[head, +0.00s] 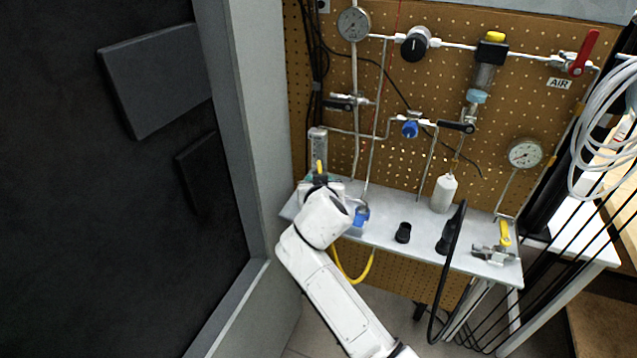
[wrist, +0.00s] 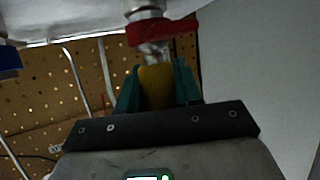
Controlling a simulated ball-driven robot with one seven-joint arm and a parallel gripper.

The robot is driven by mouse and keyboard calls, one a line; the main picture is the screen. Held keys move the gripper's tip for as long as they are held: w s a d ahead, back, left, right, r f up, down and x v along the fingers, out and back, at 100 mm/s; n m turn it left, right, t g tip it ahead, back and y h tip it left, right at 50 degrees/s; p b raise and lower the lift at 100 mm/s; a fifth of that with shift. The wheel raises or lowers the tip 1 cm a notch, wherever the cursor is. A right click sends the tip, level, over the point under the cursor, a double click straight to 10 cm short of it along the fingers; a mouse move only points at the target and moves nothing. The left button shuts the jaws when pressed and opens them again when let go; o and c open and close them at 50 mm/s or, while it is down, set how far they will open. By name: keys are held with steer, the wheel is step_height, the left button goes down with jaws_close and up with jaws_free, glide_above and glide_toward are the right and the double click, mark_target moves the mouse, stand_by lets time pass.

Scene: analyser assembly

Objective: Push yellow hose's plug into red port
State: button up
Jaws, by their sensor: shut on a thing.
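My gripper (wrist: 158,84) has its teal fingers shut on the yellow plug (wrist: 156,92) of the yellow hose, seen in the wrist view. The plug's metal tip points at the red port (wrist: 160,31), a red collar on a metal fitting. The tip meets or overlaps the collar; I cannot tell how deep it sits. In the head view my gripper (head: 318,184) is at the left end of the shelf, and my arm hides the red port. The yellow hose (head: 353,270) hangs in a loop below the shelf.
A blue port (head: 361,216) is at the shelf's front edge, right of my gripper; it also shows in the wrist view (wrist: 8,60). A grey wall (head: 247,130) stands close on the left. The shelf (head: 385,228) holds black fittings (head: 403,233) and a white bottle (head: 443,194).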

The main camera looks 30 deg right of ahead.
steer(key=shift+f+b, duration=0.45)
steer(key=shift+f, duration=0.05)
stand_by(0.5)
steer(key=o, duration=1.1)
steer(key=shift+o, duration=0.2)
steer(key=v, duration=1.1)
steer(key=s+d+f+n+g+y+p, duration=0.1)
steer(key=s+f+g+p, duration=0.15)
steer(key=s+f, duration=0.45)
steer(key=s+d+f+n+g+y+p, duration=0.1)
steer(key=s+f+g+y+p, duration=0.15)
steer(key=s+f, duration=0.45)
steer(key=s+n+g+y, duration=0.1)
steer(key=s+g, duration=0.2)
steer(key=s, duration=0.7)
steer(key=s+f+n+g+y+p, duration=0.1)
steer(key=s+n+g, duration=0.1)
steer(key=s, duration=0.9)
steer(key=shift+s+a+f+g, duration=0.2)
steer(key=shift+a+f+g, duration=0.1)
steer(key=shift+a+g, duration=0.2)
